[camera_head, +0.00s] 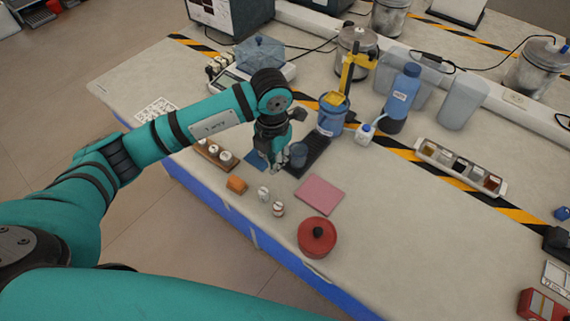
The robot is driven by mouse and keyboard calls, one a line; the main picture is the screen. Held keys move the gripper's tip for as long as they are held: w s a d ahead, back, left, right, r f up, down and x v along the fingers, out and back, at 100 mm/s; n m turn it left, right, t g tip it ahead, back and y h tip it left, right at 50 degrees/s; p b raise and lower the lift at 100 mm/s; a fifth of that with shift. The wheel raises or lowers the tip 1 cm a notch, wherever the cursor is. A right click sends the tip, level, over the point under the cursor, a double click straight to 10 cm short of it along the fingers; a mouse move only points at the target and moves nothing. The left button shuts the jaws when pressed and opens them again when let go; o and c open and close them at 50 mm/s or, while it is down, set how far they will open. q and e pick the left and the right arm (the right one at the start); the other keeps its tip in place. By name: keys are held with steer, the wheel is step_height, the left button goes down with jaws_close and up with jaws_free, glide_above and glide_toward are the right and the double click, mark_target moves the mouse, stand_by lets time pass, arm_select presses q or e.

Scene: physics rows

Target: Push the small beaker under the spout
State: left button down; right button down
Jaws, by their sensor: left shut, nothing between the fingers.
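The small beaker (299,153) is a grey-blue cup that stands upright at the near end of a dark, narrow strip (322,155) on the bench. A blue vessel (331,118) with a yellow top and a yellow upright (347,72) stands at the strip's far end. The spout itself is too small to make out. My left gripper (277,167) points down just left of the beaker, shut and empty. I cannot tell whether it touches the beaker. My right gripper is not in view.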

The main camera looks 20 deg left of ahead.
mark_target(285, 174)
arm_select(q)
step_height(285, 174, down, 6)
steer(key=shift+s+r+p, duration=0.1)
steer(key=shift+p, duration=0.45)
steer(key=w, duration=0.2)
steer(key=w+d+p, duration=0.1)
steer(key=shift+d+f, duration=0.1)
steer(key=shift+f, duration=0.25)
steer(key=shift+w+d+f, duration=0.1)
steer(key=shift+w+d, duration=0.05)
steer(key=shift+w, duration=0.3)
